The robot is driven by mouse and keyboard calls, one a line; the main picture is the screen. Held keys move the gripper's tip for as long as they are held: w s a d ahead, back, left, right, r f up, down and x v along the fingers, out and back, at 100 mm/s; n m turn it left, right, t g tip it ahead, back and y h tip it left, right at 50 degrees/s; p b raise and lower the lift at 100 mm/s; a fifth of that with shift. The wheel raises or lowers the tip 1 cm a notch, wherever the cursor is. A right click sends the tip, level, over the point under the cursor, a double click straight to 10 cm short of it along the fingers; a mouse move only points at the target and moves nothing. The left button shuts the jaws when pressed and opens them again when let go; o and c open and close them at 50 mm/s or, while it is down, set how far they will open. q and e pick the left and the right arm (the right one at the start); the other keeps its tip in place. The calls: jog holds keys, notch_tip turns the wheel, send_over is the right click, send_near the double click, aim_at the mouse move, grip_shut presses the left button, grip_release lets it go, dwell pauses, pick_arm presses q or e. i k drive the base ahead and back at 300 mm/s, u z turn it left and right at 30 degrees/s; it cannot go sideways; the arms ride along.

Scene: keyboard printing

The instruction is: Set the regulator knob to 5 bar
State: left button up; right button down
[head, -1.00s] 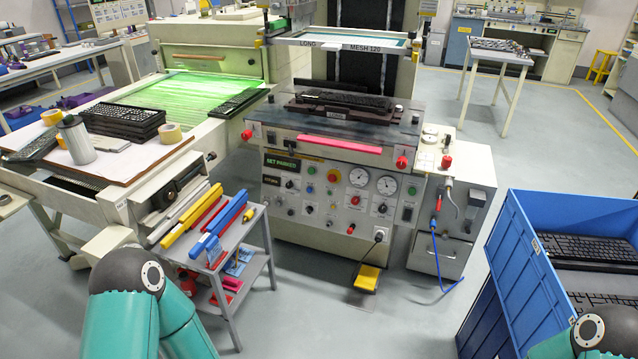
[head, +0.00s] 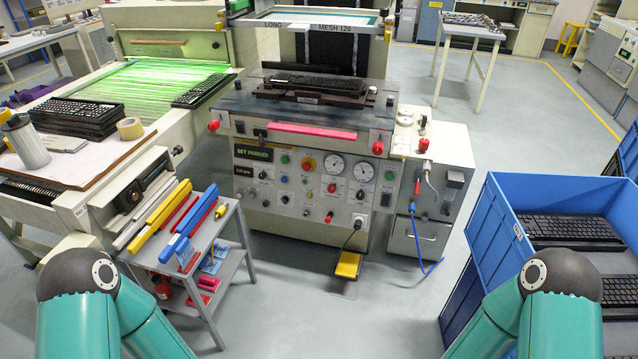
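The printing machine's front panel (head: 290,210) faces me. It carries two round white gauges, a left one (head: 333,165) and a right one (head: 366,172), whose readings are too small to make out. Small knobs sit below them, including a red one (head: 332,188) and a dark one (head: 360,195). A red knob (head: 423,144) also stands on the side cabinet at the right. I cannot tell which is the regulator knob. Only the bent upper parts of my two arms show at the bottom left and bottom right; neither gripper is in view.
A grey cart (head: 228,255) with coloured bars stands left of the panel. A blue crate (head: 500,225) with keyboards stands at the right.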

aim_at(360, 194)
jog(key=u, duration=0.05)
jog(key=i, duration=1.7)
jog(key=z, duration=0.55)
